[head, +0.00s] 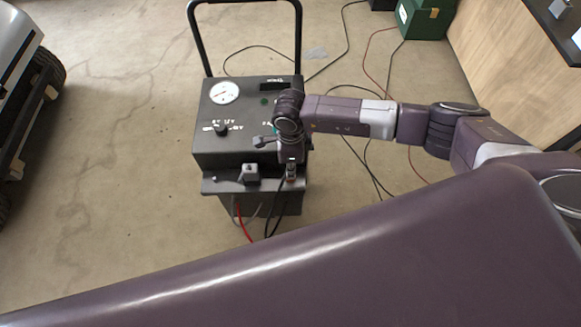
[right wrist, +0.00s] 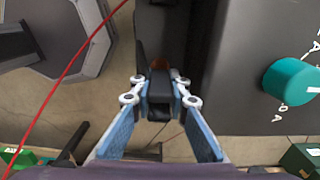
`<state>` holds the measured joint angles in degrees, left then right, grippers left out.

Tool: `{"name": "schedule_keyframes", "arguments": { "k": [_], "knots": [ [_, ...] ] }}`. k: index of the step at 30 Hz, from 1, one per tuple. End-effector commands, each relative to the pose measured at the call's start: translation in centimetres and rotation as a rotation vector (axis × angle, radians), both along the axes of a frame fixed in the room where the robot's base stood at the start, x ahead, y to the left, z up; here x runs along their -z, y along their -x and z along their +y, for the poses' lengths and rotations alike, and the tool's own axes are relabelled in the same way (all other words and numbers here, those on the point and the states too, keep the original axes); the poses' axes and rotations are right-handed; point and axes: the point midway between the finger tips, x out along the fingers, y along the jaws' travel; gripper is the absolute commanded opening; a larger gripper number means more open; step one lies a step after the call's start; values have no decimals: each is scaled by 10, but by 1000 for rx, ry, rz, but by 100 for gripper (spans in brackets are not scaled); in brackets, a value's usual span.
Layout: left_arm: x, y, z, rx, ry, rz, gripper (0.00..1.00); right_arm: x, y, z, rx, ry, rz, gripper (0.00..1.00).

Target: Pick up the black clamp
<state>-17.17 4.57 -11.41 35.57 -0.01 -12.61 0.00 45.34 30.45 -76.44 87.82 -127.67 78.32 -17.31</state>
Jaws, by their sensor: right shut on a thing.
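The black clamp (right wrist: 160,104) is between the two blue-grey fingers of my right gripper (right wrist: 160,98) in the right wrist view. The fingers are shut on it, and a small reddish part shows just beyond it. In the head view my right gripper (head: 291,171) points down at the front ledge of the dark charger cart (head: 240,145). The clamp is mostly hidden there by the gripper. Whether it still touches the ledge I cannot tell. My left gripper is not in view.
The cart has a white gauge (head: 224,92), a knob that shows teal in the wrist view (right wrist: 291,80) and a tall black handle (head: 299,35). A grey block (head: 249,174) sits on its ledge. A red cable (head: 243,224) hangs below. A vehicle (head: 18,75) stands left; a green box (head: 425,18) stands behind.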

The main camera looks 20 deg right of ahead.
Motion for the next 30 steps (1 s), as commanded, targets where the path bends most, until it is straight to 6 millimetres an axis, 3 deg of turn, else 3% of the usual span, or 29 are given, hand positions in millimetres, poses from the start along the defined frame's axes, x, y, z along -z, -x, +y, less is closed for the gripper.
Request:
{"name": "schedule_keyframes", "arguments": {
  "k": [8, 21, 30],
  "knots": [
    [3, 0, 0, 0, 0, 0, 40, -37, -2, 0, -1, -3, -5, 0],
    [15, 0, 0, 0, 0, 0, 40, -152, -2, 0, -1, -1, -7, 0],
    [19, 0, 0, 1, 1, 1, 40, -192, 0, 0, 0, 1, -2, 0]
  ]
}}
